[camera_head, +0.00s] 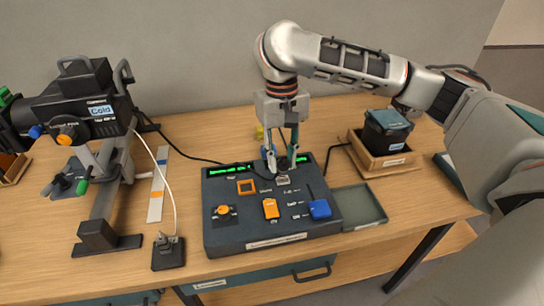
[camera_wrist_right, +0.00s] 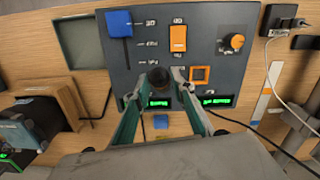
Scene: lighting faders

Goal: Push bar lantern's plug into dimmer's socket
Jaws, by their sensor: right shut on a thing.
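The dimmer (camera_head: 262,222) is a dark grey console on the wooden table, with green displays along its back edge. My left gripper is not in view.
A wooden box (camera_head: 382,160) stands behind. A black power block (camera_head: 168,253) is at front left.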

